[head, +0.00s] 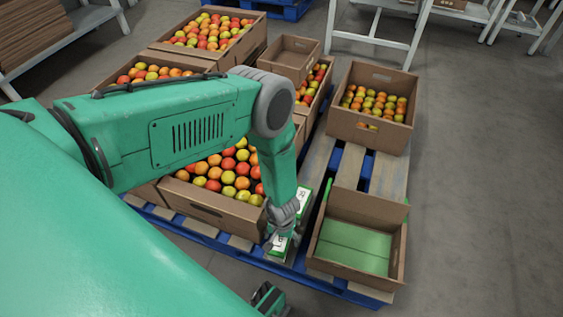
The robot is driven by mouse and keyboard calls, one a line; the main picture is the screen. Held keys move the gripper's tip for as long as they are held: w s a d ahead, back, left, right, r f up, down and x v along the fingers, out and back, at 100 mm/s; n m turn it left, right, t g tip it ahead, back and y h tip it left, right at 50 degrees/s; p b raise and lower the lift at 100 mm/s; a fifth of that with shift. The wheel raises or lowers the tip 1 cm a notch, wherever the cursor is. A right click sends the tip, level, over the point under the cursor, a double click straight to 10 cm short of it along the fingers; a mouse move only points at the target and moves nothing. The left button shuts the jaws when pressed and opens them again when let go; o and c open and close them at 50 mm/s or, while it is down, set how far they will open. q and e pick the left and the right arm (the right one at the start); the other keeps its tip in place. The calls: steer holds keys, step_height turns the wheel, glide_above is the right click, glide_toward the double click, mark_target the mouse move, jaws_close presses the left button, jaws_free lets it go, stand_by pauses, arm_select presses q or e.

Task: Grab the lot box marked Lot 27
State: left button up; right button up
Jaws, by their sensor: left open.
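My left gripper (282,236) hangs at the end of my left arm, between the front tomato crate and the empty crate with a green bottom. It is open. Two small green boxes with white labels show beside it: the upper box (304,196) lies just above and right of it, and the lower box (279,244) is right at its fingers and partly covered. The print on the labels is too small to read, so I cannot tell which is Lot 27. I cannot tell whether the fingers touch the lower box.
The front tomato crate (205,206) is left of my gripper. The open carton with the green bottom (354,246) is on the right. Another tomato carton (368,129) stands behind it. All rest on a blue pallet (330,284). Floor at right (480,200) is clear.

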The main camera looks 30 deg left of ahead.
arm_select(q)
steer(key=shift+r, duration=0.1)
steer(key=shift+a, duration=0.1)
steer(key=c, duration=1.4)
